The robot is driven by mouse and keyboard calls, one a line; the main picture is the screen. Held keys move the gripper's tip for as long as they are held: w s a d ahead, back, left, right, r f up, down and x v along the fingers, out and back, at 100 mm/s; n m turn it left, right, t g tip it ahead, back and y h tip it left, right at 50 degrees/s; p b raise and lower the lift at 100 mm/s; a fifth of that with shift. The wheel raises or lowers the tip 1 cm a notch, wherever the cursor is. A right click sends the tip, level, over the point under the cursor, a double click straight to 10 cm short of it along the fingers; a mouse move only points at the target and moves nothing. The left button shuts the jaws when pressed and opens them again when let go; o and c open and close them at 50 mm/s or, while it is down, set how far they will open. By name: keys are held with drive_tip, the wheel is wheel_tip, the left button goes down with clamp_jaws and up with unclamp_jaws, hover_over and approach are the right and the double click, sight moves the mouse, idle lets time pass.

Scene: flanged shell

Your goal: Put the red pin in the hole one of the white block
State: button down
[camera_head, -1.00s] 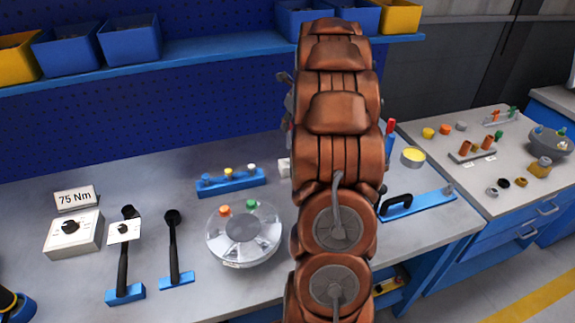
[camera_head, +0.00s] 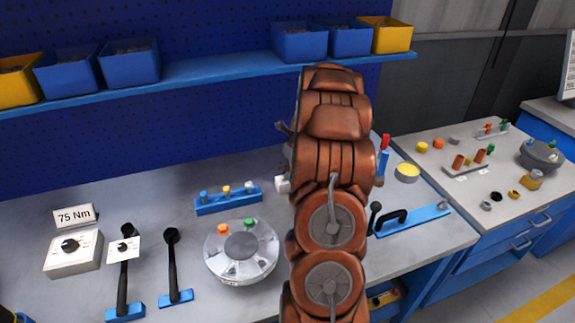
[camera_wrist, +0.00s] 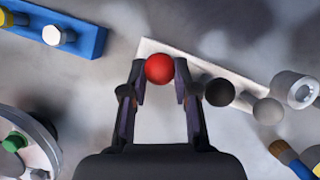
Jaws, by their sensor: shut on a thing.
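The red pin shows in the wrist view as a round red head (camera_wrist: 159,68) between the fingertips of my gripper (camera_wrist: 160,76). My gripper is shut on it. The pin's lower part is hidden behind the head. The white block (camera_wrist: 196,62) is a long bar slanting behind the fingertips, and the red head overlaps its left part. A black ball head (camera_wrist: 220,92) and a grey ball head (camera_wrist: 267,110) show along the block. I cannot see the holes or tell whether the pin touches the block. In the head view my arm hides the gripper and most of the white block (camera_head: 282,185).
A blue rack with several pegs (camera_head: 228,200) stands left of my arm, with a round grey fixture (camera_head: 240,252) in front. A red-and-blue upright object (camera_head: 384,158), a yellow-topped cup (camera_head: 407,172) and a blue bar with a black handle (camera_head: 415,218) are to the right.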

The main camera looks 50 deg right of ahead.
drive_tip(key=c, duration=0.9)
unclamp_jaws()
drive_tip(key=shift+o, duration=0.2)
